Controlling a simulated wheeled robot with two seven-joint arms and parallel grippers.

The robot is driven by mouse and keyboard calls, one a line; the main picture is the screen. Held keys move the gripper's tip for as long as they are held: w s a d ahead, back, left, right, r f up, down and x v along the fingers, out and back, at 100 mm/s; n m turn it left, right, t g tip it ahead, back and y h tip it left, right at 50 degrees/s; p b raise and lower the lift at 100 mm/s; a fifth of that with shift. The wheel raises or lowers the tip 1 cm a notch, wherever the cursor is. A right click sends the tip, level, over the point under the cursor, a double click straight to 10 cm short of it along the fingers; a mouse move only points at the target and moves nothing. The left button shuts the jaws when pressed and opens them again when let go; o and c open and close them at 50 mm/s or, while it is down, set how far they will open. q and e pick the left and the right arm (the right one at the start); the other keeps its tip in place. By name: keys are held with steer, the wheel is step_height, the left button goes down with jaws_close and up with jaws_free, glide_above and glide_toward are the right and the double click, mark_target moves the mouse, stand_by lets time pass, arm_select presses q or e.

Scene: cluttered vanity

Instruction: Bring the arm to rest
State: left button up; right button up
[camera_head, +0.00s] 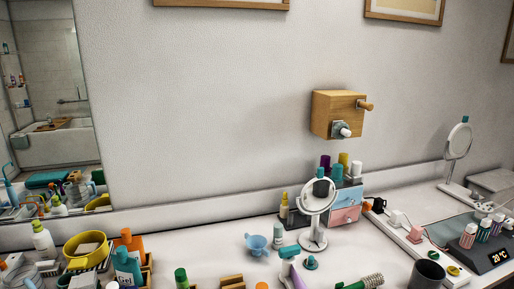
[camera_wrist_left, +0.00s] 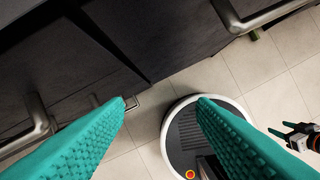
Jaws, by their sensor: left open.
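My left gripper (camera_wrist_left: 162,102) shows in the left wrist view as two teal, textured fingers. They are spread wide apart with nothing between them. The gripper points down past dark cabinet fronts (camera_wrist_left: 190,30) toward the pale tiled floor (camera_wrist_left: 285,88), with my round base below it. No arm or gripper shows in the head view.
Metal handles (camera_wrist_left: 38,118) stick out from the cabinet fronts near the left fingers. A wooden box (camera_head: 336,110) is on the wall.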

arm_select(q)
steer(key=s+f+g+b, duration=0.1)
steer(key=s+f+b, duration=0.1)
steer(key=f, duration=1.1)
steer(key=s+f+b, duration=0.1)
steer(key=f+b, duration=0.1)
steer(key=f, duration=1.2)
steer(key=s+a+f+g+b, duration=0.1)
steer(key=s+a+f+b, duration=0.2)
steer(key=s+f, duration=1.2)
step_height(320, 180, down, 2)
steer(key=shift+s+f, duration=0.1)
steer(key=shift+s, duration=0.25)
